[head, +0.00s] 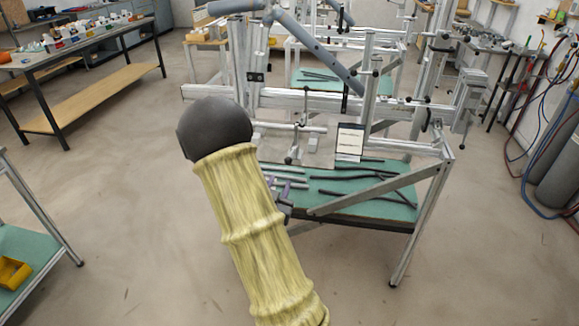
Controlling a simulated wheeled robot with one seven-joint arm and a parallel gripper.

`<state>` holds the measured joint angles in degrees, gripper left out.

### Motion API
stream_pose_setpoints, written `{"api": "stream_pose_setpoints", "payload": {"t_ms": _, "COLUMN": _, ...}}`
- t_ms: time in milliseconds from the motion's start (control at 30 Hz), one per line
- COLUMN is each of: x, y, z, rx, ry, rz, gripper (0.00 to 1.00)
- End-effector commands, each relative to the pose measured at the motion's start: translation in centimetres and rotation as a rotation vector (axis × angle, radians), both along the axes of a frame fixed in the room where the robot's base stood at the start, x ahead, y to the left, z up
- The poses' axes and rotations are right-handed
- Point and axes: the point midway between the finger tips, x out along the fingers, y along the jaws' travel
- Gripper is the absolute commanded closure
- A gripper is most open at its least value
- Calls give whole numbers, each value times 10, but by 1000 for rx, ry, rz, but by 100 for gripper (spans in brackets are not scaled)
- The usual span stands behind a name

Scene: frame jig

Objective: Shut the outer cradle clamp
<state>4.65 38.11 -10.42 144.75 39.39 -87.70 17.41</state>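The frame jig (290,100) stands ahead, built of silvery aluminium profiles with a grey tube frame (318,50) held on it. Several small clamps and levers with black knobs sit along its rails and posts, one of them a cross-shaped fixture (296,140) low in the middle. I cannot tell which is the outer cradle clamp, or whether it is open or shut. My arm, in a yellow sleeve with a dark round joint, covers the jig's near left part. A small dark purplish part shows just right of the sleeve; it may belong to my gripper, whose fingers I cannot make out.
The jig's green lower shelf (360,210) holds dark and light tubes. A diagonal brace (375,192) crosses its front. A workbench (75,65) stands at left, a green-topped table (25,245) at lower left, gas cylinders (558,150) at right. Floor around the jig is clear.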

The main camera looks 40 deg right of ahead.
Motion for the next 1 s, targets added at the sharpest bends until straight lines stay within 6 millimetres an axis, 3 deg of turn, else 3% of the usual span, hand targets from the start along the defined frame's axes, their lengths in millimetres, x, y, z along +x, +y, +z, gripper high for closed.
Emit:
{"api": "stream_pose_setpoints", "payload": {"t_ms": 167, "x": 8, "y": -12, "z": -2, "rx": -2, "ry": -4, "rz": 0, "gripper": 68}}
{"api": "stream_pose_setpoints", "payload": {"t_ms": 700, "x": 66, "y": -88, "z": 3, "rx": -2, "ry": 0, "rz": 0, "gripper": 68}}
{"api": "stream_pose_setpoints", "payload": {"t_ms": 1000, "x": 78, "y": -102, "z": 1, "rx": -2, "ry": 1, "rz": 2, "gripper": 68}}
